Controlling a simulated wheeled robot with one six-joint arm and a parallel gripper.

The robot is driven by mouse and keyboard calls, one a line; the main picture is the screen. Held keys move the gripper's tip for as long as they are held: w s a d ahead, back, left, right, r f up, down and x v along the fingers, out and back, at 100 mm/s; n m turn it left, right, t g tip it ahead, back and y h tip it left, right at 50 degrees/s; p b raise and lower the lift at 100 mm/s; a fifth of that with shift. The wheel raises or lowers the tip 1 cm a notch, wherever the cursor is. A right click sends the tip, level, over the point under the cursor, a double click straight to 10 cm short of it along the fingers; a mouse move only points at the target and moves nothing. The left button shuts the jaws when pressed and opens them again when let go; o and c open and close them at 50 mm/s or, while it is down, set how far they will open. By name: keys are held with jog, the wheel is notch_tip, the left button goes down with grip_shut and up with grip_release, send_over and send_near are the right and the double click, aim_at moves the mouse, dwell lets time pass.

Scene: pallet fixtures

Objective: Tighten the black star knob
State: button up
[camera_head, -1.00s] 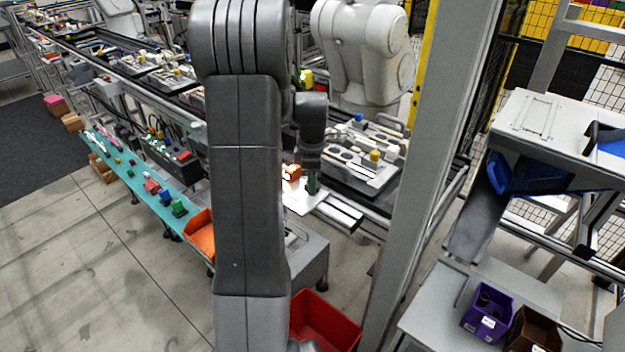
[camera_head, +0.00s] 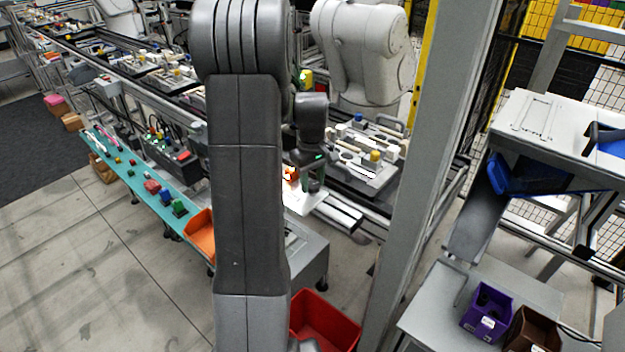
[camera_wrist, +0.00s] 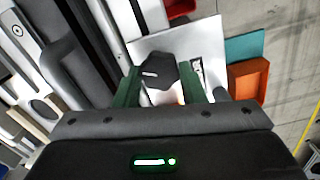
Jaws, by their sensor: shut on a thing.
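The black star knob (camera_wrist: 158,72) is a dark, lobed disc with a pale mark on it, over a white plate (camera_wrist: 208,42) in the wrist view. My gripper (camera_wrist: 161,82) has its two green fingers on either side of the knob and is shut on it. In the head view my gripper (camera_head: 311,178) points down at the front edge of the line, over the white plate (camera_head: 303,201). The knob (camera_head: 314,187) shows there only as a small dark shape at the fingertips. The knob's stem and thread are hidden.
A pallet with fixtures (camera_head: 358,180) lies behind my gripper on the conveyor. An orange tray (camera_head: 201,238) and teal shelf (camera_head: 143,180) are at left. A red bin (camera_head: 325,318) stands below. A grey post (camera_head: 425,160) rises to the right.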

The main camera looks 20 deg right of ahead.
aim_at(313, 184)
jog(key=m, duration=1.1)
dwell(0.5)
jog(key=o, duration=1)
jog(key=shift+r, duration=0.1)
notch_tip(313, 184, up, 14)
jog(key=shift+f, duration=0.35)
